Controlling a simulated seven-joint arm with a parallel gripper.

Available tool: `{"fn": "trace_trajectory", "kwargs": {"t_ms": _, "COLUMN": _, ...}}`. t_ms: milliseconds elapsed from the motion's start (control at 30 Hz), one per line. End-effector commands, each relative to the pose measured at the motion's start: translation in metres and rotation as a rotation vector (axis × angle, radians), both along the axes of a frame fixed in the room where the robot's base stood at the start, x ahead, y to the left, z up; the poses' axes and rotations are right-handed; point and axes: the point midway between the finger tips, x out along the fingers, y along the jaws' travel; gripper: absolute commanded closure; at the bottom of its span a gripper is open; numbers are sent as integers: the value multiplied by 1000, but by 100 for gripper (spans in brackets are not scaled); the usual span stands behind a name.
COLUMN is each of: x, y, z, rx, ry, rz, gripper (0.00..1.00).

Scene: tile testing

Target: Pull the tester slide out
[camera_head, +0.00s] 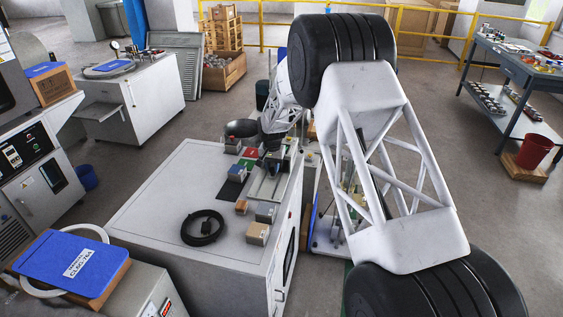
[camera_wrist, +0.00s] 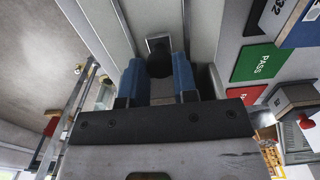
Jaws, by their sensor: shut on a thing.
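The tester (camera_head: 270,184) is a grey metal fixture on top of the white cabinet, near its right side in the head view. In the wrist view the tester slide (camera_wrist: 155,22) shows as a pale metal channel running away from me. A black round knob (camera_wrist: 159,62) stands at a small plate on it. My gripper (camera_wrist: 158,72) has its two blue fingers on either side of this knob, shut on it. In the head view my gripper (camera_head: 272,150) is small and dark at the tester's far end, and its grip cannot be made out there.
On the white cabinet (camera_head: 165,205), a green PASS plate (camera_wrist: 257,63) and a red plate (camera_wrist: 246,95) lie beside the tester. A black cable coil (camera_head: 202,228) and small boxes (camera_head: 257,233) sit nearer. The cabinet's left top is clear.

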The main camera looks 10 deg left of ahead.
Motion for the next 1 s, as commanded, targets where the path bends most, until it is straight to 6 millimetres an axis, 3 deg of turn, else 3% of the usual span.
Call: {"fn": "trace_trajectory", "kwargs": {"t_ms": 1000, "x": -36, "y": 0, "z": 1, "rx": 0, "ry": 0, "rz": 0, "gripper": 90}}
